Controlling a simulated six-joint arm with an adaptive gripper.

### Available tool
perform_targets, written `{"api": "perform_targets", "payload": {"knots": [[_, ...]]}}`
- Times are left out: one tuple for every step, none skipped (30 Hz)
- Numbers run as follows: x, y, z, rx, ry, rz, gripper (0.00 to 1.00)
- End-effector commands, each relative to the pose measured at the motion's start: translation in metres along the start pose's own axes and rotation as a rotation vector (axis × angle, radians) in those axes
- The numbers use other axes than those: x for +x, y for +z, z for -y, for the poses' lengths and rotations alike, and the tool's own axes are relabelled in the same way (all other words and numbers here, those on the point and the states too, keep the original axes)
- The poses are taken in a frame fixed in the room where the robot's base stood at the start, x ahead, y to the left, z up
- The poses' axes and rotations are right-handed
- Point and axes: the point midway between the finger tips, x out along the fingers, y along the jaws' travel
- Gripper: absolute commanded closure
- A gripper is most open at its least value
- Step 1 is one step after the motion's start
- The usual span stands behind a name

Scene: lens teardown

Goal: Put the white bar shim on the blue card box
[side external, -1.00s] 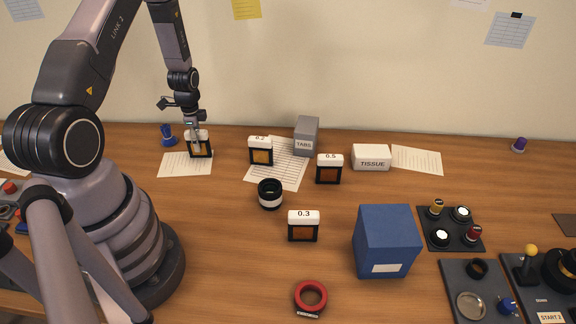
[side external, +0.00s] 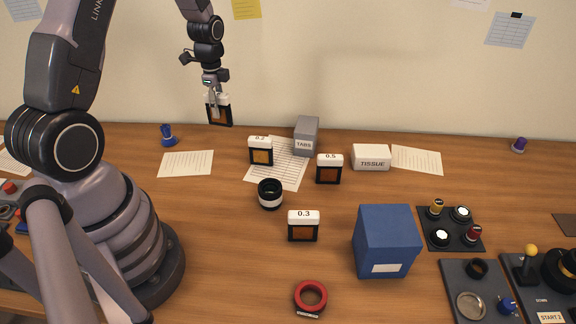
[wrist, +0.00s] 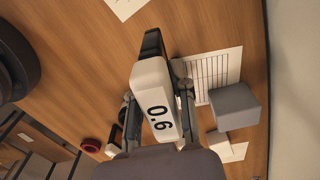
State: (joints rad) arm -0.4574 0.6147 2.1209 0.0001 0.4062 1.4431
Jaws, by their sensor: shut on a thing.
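My gripper (side external: 212,95) is shut on a white bar shim (side external: 220,115), a dark frame with an amber-brown window under a white bar. It hangs in the air above the back left of the table, slightly tilted. In the wrist view the white bar (wrist: 152,88) is between the fingers, with a number that appears to be 0.6. The blue card box (side external: 387,238) stands at the right of centre in the side view, far from my gripper, with a white label on its front and a bare top.
Similar white-topped shims stand upright: 0.2 (side external: 260,151), 0.5 (side external: 329,169) and 0.3 (side external: 303,226). A black-and-white lens ring (side external: 270,194), grey TABS box (side external: 306,136), TISSUE box (side external: 371,157) and red ring (side external: 311,298) stand around. Dark parts trays are at right.

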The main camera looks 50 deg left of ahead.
Motion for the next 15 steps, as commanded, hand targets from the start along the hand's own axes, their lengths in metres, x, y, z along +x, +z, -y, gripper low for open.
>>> {"api": "perform_targets", "payload": {"knots": [[-0.009, -0.03, -0.003, 0.095, -0.005, -0.001, 1.0], [-0.014, -0.046, -0.006, 0.15, -0.006, -0.001, 1.0], [-0.021, -0.067, -0.012, 0.223, -0.006, -0.001, 1.0], [-0.026, -0.083, -0.017, 0.278, -0.006, -0.001, 1.0], [-0.031, -0.099, -0.023, 0.331, -0.006, -0.001, 1.0], [-0.037, -0.119, -0.032, 0.405, -0.006, -0.001, 1.0], [-0.043, -0.134, -0.04, 0.46, -0.006, -0.001, 1.0], [-0.048, -0.148, -0.048, 0.513, -0.006, -0.001, 1.0], [-0.055, -0.166, -0.06, 0.587, -0.007, -0.002, 1.0], [-0.06, -0.18, -0.07, 0.641, -0.007, -0.001, 1.0], [-0.065, -0.193, -0.081, 0.696, -0.007, -0.002, 1.0], [-0.072, -0.209, -0.096, 0.769, -0.007, -0.002, 1.0], [-0.077, -0.22, -0.107, 0.822, -0.007, -0.002, 1.0], [-0.082, -0.231, -0.119, 0.876, -0.006, -0.001, 1.0], [-0.088, -0.243, -0.136, 0.945, -0.007, -0.002, 1.0]]}}
